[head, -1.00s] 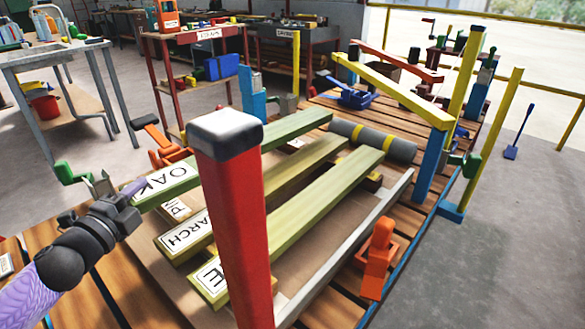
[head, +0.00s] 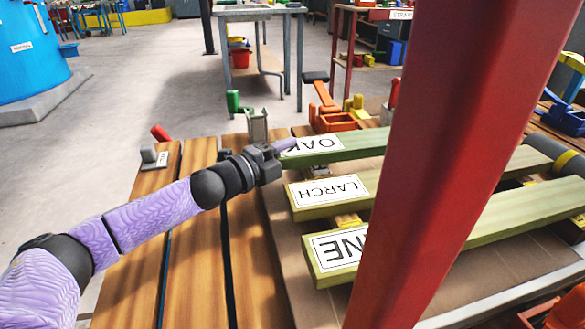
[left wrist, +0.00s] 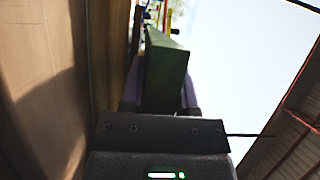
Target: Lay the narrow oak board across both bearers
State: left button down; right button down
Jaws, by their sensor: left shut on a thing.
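The oak board (head: 345,147) is long and green, with a white label reading OAK at its near end. My left gripper (head: 284,147) is shut on that labelled end. In the left wrist view the dark green board (left wrist: 165,75) sits between the purple fingers. Beside it lie the larch board (head: 331,190) and a board with a label ending in NE (head: 341,250), roughly parallel. The red post hides the middle of the boards. I cannot clearly make out the two bearers. My right gripper is not in view.
A red post (head: 445,130) stands close in front, across the boards. An orange clamp-like thing (head: 332,115) and a grey-green upright (head: 257,125) stand behind the oak board's near end. The slatted wooden deck (head: 195,240) to the left is mostly clear. A blue tank (head: 30,60) stands far left.

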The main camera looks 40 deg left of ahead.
pick_arm(q)
notch_tip(320, 180, down, 2)
jog(key=shift+w+f+b, duration=0.1)
jog(key=shift+b, duration=0.2)
jog(key=shift+r, duration=0.4)
jog(key=shift+f, duration=0.2)
jog(key=c, duration=0.7)
grip_release()
jog(key=shift+f, duration=0.15)
jog(key=o, duration=0.3)
jog(key=shift+o, duration=0.2)
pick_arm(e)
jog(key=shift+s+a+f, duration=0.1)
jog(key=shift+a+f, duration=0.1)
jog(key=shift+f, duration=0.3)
